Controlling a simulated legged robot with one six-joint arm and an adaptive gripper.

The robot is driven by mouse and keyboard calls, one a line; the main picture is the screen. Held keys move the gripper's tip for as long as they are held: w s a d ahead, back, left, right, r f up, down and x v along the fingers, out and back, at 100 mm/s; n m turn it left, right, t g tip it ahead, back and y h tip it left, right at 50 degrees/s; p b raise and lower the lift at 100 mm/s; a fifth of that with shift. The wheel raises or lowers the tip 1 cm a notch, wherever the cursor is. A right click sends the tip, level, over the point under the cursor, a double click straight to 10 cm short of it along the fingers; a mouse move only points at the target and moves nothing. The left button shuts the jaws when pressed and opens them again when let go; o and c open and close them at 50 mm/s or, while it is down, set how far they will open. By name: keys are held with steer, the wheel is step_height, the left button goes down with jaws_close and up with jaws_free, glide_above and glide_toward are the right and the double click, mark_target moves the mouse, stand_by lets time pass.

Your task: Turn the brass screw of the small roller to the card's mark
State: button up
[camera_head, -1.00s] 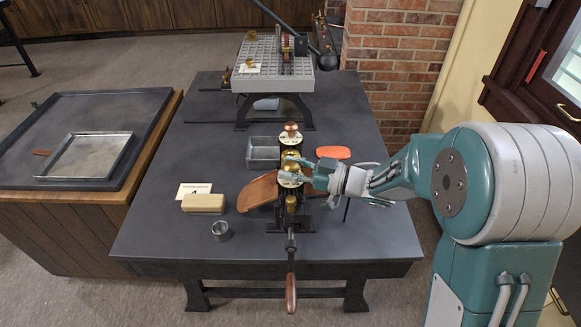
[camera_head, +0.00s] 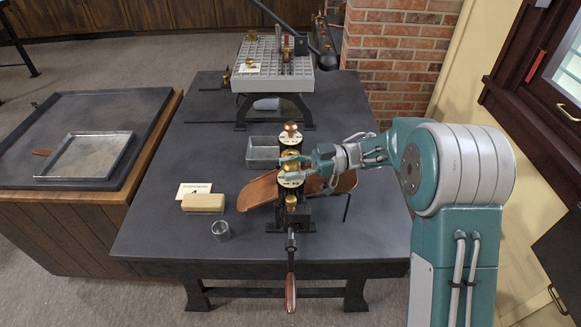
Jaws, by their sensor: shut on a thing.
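The small roller machine (camera_head: 290,219) stands upright on the dark table, with brass parts, pale dials and a crank handle (camera_head: 291,291) hanging at its front. My gripper (camera_head: 292,168) reaches in from the right and is shut at the upper brass screw of the roller (camera_head: 292,156), just above the front pale dial (camera_head: 291,179). The fingers partly cover the screw, and the dial's marks are too small to read. The card (camera_head: 193,190) with a number like 4 stands behind a tan block (camera_head: 203,203), left of the roller.
A copper-coloured chute (camera_head: 258,191) sticks out left of the roller. A metal tray (camera_head: 263,152) lies behind it and a small metal cup (camera_head: 221,231) stands front left. A grey grid-topped machine (camera_head: 271,72) fills the table's back.

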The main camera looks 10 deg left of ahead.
mark_target(290, 161)
steer(key=shift+w, duration=0.1)
steer(key=o, duration=1.1)
steer(key=shift+a, duration=0.1)
steer(key=shift+o, duration=0.2)
step_height(290, 161, up, 10)
steer(key=shift+w+f, duration=0.1)
